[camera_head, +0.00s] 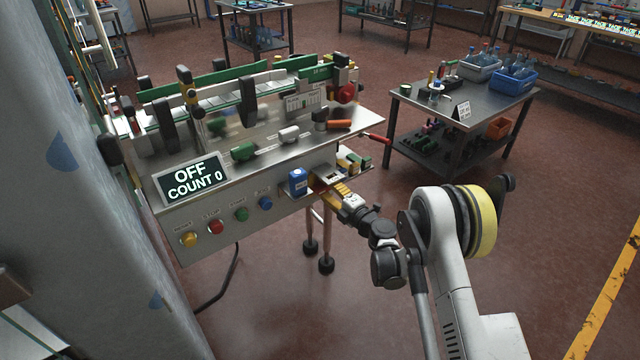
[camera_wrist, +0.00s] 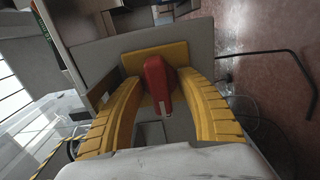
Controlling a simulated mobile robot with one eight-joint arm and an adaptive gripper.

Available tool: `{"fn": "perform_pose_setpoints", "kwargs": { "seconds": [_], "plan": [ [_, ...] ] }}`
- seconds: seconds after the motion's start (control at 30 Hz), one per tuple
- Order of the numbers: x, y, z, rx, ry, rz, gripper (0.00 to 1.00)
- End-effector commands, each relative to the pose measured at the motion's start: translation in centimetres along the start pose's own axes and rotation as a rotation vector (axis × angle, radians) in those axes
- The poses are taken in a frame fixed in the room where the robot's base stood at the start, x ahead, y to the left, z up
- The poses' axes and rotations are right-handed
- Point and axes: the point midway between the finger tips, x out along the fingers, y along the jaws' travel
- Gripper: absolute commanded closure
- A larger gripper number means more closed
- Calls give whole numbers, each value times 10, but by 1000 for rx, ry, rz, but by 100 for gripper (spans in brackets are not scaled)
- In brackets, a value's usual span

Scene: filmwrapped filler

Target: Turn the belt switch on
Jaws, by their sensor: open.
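In the wrist view a red switch handle (camera_wrist: 158,82) stands on a yellow plate (camera_wrist: 134,62) fixed to a grey panel. The yellow fingers of my gripper (camera_wrist: 160,84) are open, one on each side of the handle; I cannot tell whether they touch it. In the head view my gripper (camera_head: 325,184) is at the right part of the machine's front, beside a blue box (camera_head: 298,182). The switch cannot be made out there. The machine's display (camera_head: 191,179) reads OFF, COUNT 0.
The front panel bears yellow (camera_head: 189,240), red (camera_head: 215,227), green (camera_head: 241,214) and blue (camera_head: 265,203) buttons, left of my gripper. A small shelf (camera_head: 359,172) with items is close on its right. Open floor lies in front.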

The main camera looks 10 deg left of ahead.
Motion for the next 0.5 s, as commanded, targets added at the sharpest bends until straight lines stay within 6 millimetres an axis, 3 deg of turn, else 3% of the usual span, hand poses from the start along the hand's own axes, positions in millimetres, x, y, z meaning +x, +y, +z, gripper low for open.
{"fn": "perform_pose_setpoints", "kwargs": {
  "seconds": [0.13, 0.27, 0.3, 0.5],
  "plan": [
    [0, 0, 0, 0, 0, 0, 57],
    [0, 0, 0, 0, 0, 0, 95],
    [0, 0, 0, 0, 0, 0, 100],
    [0, 0, 0, 1, 0, 0, 100]
  ]
}}
